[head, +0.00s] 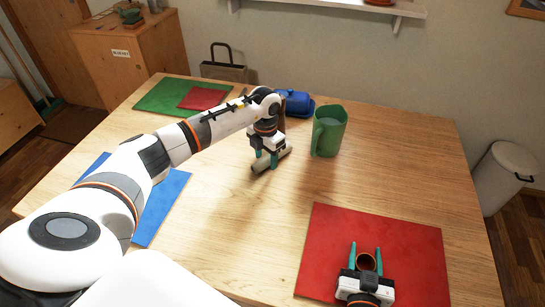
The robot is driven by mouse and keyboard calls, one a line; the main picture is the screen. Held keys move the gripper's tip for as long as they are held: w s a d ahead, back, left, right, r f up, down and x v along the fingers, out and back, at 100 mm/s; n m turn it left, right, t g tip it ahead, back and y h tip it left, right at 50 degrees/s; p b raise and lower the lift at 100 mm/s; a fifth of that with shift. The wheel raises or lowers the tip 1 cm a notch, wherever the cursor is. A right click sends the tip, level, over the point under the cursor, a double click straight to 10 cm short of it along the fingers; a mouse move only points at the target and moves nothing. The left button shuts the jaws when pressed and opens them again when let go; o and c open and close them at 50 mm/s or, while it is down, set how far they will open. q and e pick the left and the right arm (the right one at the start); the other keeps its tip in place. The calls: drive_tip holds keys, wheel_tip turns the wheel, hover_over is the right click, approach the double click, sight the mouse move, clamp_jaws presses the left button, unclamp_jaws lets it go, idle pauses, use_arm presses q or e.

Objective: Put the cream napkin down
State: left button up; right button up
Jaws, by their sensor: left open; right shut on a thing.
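Whether the fingers touch the roll cannot be told. My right gripper (366,254) is at the lower right over the large red mat (420,245).
A green jug (329,132) and a blue lidded dish (293,103) stand behind and right of the napkin. A green mat (160,97) with a small red mat (205,97) lies far left. A blue mat (165,200) is partly under my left arm. Bare table surrounds the napkin.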

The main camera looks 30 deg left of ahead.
use_arm(q)
drive_tip(key=shift+f, duration=0.3)
drive_tip(key=c, duration=1.1)
drive_tip(key=shift+r, duration=0.15)
drive_tip(key=shift+c, duration=0.2)
wheel_tip(320, 180, up, 10)
hover_over(263, 167)
wheel_tip(263, 167, down, 5)
drive_tip(key=shift+s+f, duration=0.1)
drive_tip(key=shift+f, duration=2.4)
